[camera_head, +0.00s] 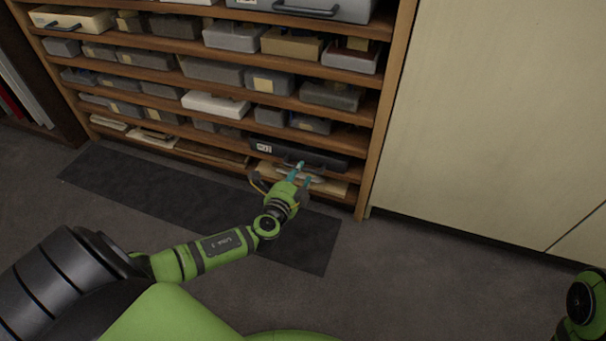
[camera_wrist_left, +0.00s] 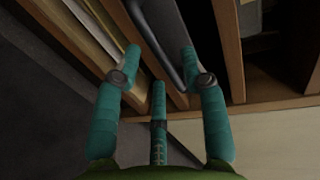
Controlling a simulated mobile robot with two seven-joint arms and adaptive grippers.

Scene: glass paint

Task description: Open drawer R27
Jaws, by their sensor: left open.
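A dark, wide drawer (camera_head: 325,159) with a white label sits low on the right side of the wooden shelf. Its label text is too small to read, so I cannot confirm it is R27. My left gripper (camera_head: 304,173) is open in front of this drawer, near its front. In the left wrist view, the teal fingers of the gripper (camera_wrist_left: 162,52) are spread around the front edge of a dark grey piece (camera_wrist_left: 160,28), which looks like this drawer or its handle. I cannot tell whether they touch it. My right gripper is out of view.
The wooden shelf (camera_head: 386,105) holds several grey and tan boxes and drawers. Papers (camera_head: 330,187) lie on the bottom level below the dark drawer. A cream cabinet (camera_head: 490,120) stands at right. A dark mat (camera_head: 150,190) covers the floor in front.

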